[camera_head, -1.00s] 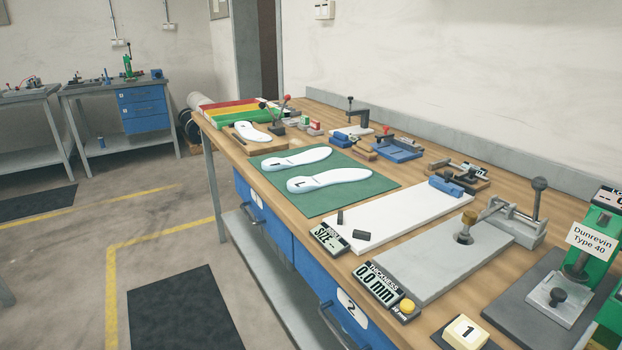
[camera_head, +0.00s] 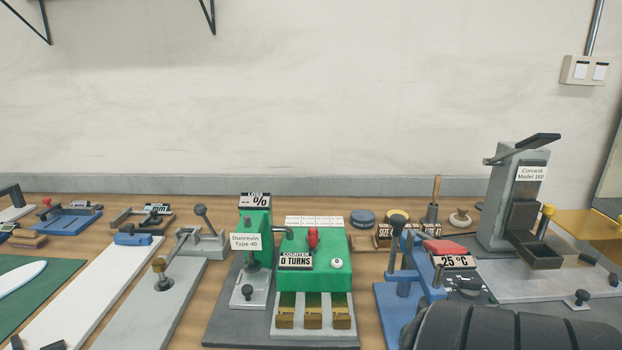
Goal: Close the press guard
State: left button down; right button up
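No part is clearly recognisable as the press guard. A red part (camera_head: 445,247) and a 25 °C display (camera_head: 457,262) are beside the blue frame. Neither of my grippers can be made out.
A green machine (camera_head: 335,271), labelled Dunrevin Type 40, with a 0 TURNS counter stands mid-bench. Left are a grey plate (camera_head: 150,308), a white board (camera_head: 92,305) and a green mat (camera_head: 22,284). A wall runs behind the bench (camera_head: 372,318).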

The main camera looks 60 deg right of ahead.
aim_at(605, 235)
jog(key=z, duration=3.4)
jog(key=i+l, duration=0.1)
jog(key=l, duration=0.45)
jog(key=i+l, duration=0.1)
jog(key=l, duration=0.45)
jog(key=i+l+z, duration=0.1)
jog(key=l, duration=0.45)
